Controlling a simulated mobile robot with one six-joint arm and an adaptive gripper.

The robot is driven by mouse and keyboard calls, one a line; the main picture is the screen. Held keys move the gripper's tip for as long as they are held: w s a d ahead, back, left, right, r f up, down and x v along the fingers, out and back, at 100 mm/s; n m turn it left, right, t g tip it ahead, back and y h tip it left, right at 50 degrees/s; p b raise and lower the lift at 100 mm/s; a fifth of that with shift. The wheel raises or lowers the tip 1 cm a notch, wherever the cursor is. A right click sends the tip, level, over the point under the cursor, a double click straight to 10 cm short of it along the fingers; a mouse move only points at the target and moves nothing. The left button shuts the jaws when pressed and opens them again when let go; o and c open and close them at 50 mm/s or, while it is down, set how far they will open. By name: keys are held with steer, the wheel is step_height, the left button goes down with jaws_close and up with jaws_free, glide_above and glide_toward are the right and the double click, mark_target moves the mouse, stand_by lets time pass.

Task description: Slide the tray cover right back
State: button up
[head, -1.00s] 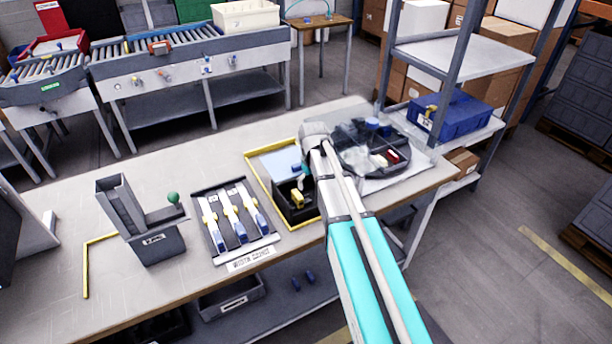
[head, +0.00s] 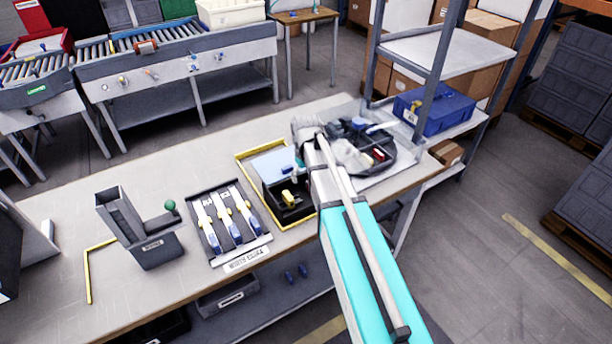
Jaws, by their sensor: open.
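A dark box (head: 290,213) stands inside a yellow outline on the bench, with a yellow piece (head: 288,198) in its open front part. A pale, flat panel (head: 272,162), which looks like the tray cover, lies over the box's back part. My gripper (head: 298,166) is at the right side of this panel, low over the box. It is open, but my wrist and arm hide most of it and the box's right side. I cannot tell whether the fingers touch the cover.
On the left are a rack of clamp-like tools (head: 229,218) and a grey holder (head: 160,250) with a green knob. A shelf post (head: 432,80) rises behind the bench.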

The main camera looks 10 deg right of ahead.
steer(key=shift+r+p, duration=3.4)
steer(key=shift+r, duration=0.35)
steer(key=s+f+m+b, duration=0.1)
steer(key=s+f+b, duration=0.2)
steer(key=s, duration=0.5)
steer(key=s+f+m+b, duration=0.2)
steer(key=s+f+b, duration=0.2)
steer(key=s, duration=0.4)
steer(key=shift+s+m, duration=0.25)
steer(key=shift+m, duration=0.05)
steer(key=shift+c, duration=0.2)
